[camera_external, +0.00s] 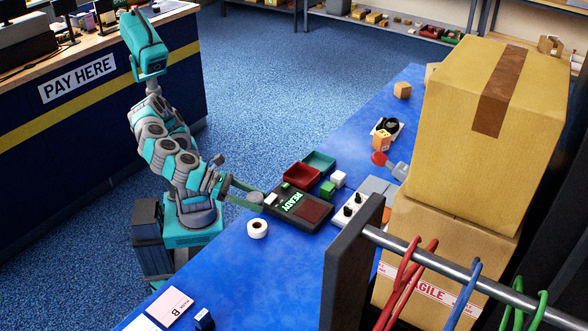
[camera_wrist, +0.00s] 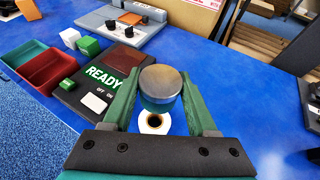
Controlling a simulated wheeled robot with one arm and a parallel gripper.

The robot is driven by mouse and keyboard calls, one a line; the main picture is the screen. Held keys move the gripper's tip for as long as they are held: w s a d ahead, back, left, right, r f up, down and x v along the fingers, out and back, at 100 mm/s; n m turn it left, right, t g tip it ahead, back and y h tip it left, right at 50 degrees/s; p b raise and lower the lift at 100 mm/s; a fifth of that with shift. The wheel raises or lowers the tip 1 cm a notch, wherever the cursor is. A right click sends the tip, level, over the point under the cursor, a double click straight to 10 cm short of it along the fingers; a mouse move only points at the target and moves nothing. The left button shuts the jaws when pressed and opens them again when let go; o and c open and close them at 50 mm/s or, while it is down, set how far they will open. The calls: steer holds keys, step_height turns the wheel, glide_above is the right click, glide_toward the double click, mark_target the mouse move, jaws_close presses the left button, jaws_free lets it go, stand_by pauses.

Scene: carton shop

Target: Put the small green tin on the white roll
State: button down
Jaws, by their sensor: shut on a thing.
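My gripper (camera_wrist: 158,98) is shut on a small round tin (camera_wrist: 160,82) with a dull grey metal lid. The tin is upright between the green fingers, which hide much of its side, so I cannot tell its full colour. In the external view the gripper (camera_external: 250,196) holds the tin (camera_external: 256,198) above the near edge of the blue table. The white roll (camera_external: 257,228) lies flat on the table, hole facing up. In the wrist view the roll (camera_wrist: 154,122) shows below and behind the tin, apart from it and partly covered by it.
A black panel marked READY (camera_external: 300,206) lies beside the roll. Red (camera_external: 302,175) and green (camera_external: 319,161) trays, a green block (camera_external: 327,189) and a white cube (camera_external: 338,179) are behind it. Large cartons (camera_external: 485,90) stand at right.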

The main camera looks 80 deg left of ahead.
mark_target(257, 225)
step_height(257, 225, down, 7)
steer(key=shift+f+b, duration=0.2)
steer(key=shift+b, duration=0.2)
steer(key=shift+f, duration=0.1)
steer(key=shift+c, duration=1)
jaws_free()
steer(key=shift+s+a+r, duration=0.1)
steer(key=shift+s+r, duration=0.25)
steer(key=shift+s, duration=0.05)
steer(key=p+v, duration=0.2)
steer(key=v, duration=0.9)
steer(key=shift+a, duration=0.1)
